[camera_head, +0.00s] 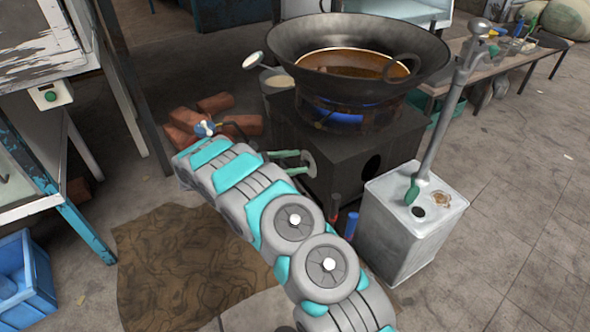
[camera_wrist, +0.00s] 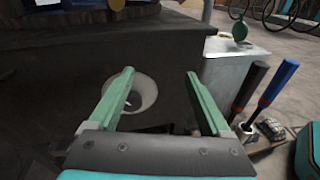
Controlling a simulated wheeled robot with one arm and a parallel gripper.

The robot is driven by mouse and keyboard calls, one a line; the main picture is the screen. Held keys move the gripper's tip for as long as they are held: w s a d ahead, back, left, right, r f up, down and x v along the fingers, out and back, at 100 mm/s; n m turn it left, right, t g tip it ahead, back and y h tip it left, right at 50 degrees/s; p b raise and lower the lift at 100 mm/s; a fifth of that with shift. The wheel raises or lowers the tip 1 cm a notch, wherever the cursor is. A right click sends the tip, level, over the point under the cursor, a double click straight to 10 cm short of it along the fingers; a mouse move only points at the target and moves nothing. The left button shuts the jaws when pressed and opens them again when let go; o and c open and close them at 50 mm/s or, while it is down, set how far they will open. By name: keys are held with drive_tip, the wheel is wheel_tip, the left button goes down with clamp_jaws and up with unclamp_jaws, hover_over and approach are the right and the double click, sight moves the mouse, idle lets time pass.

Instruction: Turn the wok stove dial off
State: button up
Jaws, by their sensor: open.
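The wok stove (camera_head: 345,155) is a dark box with a large black wok (camera_head: 430,60) on top. A blue flame (camera_head: 345,117) shows under the wok. A round pale dial-like disc (camera_head: 309,163) is on the stove's near side; it also shows in the wrist view (camera_wrist: 147,95), with a dark centre. My gripper (camera_head: 303,160) has two green fingers spread apart and pointing at the stove. In the wrist view, my open gripper (camera_wrist: 160,73) has its left finger in front of part of the disc. Whether it touches the disc I cannot tell. Nothing is held.
Open floor is at right.

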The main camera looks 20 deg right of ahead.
sight(305, 165)
drive_tip(key=w+a+f+n+t+h, duration=0.1)
drive_tip(key=w+a+f+n, duration=0.1)
drive_tip(key=f, duration=0.2)
drive_tip(key=w+a+f+n+t, duration=0.1)
drive_tip(key=w+a+f, duration=0.1)
drive_tip(key=a+f, duration=0.15)
drive_tip(key=d, duration=0.8)
drive_tip(key=shift+w+d+f+b, duration=0.2)
drive_tip(key=shift+w+d+b, duration=0.05)
drive_tip(key=shift+w+b, duration=0.2)
clamp_jaws()
